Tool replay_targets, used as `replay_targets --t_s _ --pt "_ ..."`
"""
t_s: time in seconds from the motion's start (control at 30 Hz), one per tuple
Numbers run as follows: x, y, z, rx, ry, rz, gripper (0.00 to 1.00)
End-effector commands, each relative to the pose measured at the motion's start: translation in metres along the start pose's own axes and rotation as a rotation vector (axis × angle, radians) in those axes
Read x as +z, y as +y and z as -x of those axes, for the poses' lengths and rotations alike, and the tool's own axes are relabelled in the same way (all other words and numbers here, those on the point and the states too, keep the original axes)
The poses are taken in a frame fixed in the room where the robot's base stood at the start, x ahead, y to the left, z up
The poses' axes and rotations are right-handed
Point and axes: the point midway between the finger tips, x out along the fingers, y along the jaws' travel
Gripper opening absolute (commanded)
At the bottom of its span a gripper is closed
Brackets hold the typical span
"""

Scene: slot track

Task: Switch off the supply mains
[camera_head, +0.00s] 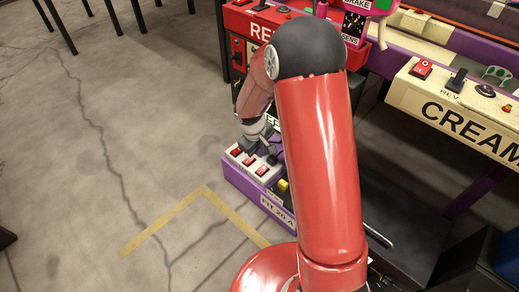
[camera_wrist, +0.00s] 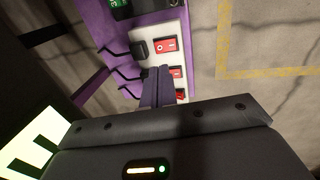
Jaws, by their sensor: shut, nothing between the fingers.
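A purple supply box (camera_head: 233,176) with a pale top panel stands low on the floor, left of my red arm. The panel carries red rocker switches (camera_head: 249,161) in a row and a yellow part (camera_head: 283,185). In the wrist view the panel shows red rockers (camera_wrist: 166,45) beside a black plug (camera_wrist: 139,49). I cannot read which switch is the mains. My gripper (camera_head: 270,155) is shut and empty, just over the panel. In the wrist view its fingertips (camera_wrist: 157,70) are beside the middle rocker (camera_wrist: 175,72). I cannot tell whether they touch the panel.
A red control station (camera_head: 240,20) stands behind the box. A cream control panel (camera_head: 450,110) marked "CREAM" is at the right. A yellow tape corner (camera_head: 205,188) marks the concrete floor. The floor to the left is clear; table legs stand at the upper left.

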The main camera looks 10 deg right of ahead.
Motion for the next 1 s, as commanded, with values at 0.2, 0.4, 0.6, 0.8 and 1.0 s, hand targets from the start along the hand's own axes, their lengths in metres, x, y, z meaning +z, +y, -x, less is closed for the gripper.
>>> replay_targets --t_s 0.2,0.4,0.6,0.8,1.0 --pt "0.001 -0.001 -0.052 -0.001 -0.003 0.001 0.0" --pt "0.001 -0.001 -0.084 -0.001 -0.002 0.0 0.0" --pt "0.0 0.0 -0.097 0.0 0.0 0.0 0.0" --pt "0.0 0.0 -0.098 0.0 0.0 0.0 0.0" --pt "0.0 0.001 -0.098 -0.004 -0.001 -0.001 0.0"
